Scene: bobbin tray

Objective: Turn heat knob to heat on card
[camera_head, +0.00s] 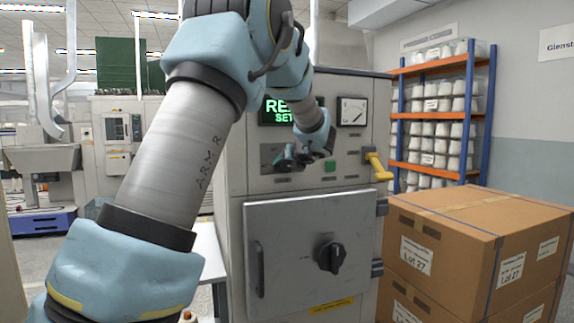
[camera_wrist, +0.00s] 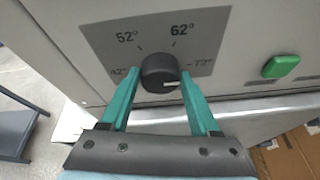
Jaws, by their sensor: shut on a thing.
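The heat knob (camera_wrist: 158,70) is round and black, on a grey scale plate (camera_wrist: 105,40) marked 42°, 52°, 62° and 72°. Its short white mark points right, roughly towards the 72° label. My gripper (camera_wrist: 160,76) has its two green fingers on either side of the knob, shut on it. In the head view my gripper (camera_head: 300,160) is at the upper front panel of the grey machine (camera_head: 235,195) and hides the knob. I cannot make out a card giving a heat in either view.
A green button (camera_wrist: 281,66) sits right of the knob. A partly covered green-lettered display (camera_head: 277,112), a gauge (camera_head: 352,111) and a yellow lever (camera_head: 378,167) are nearby. A door with a black handle knob (camera_head: 331,258) is below. Cardboard boxes (camera_head: 465,235) stand at right.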

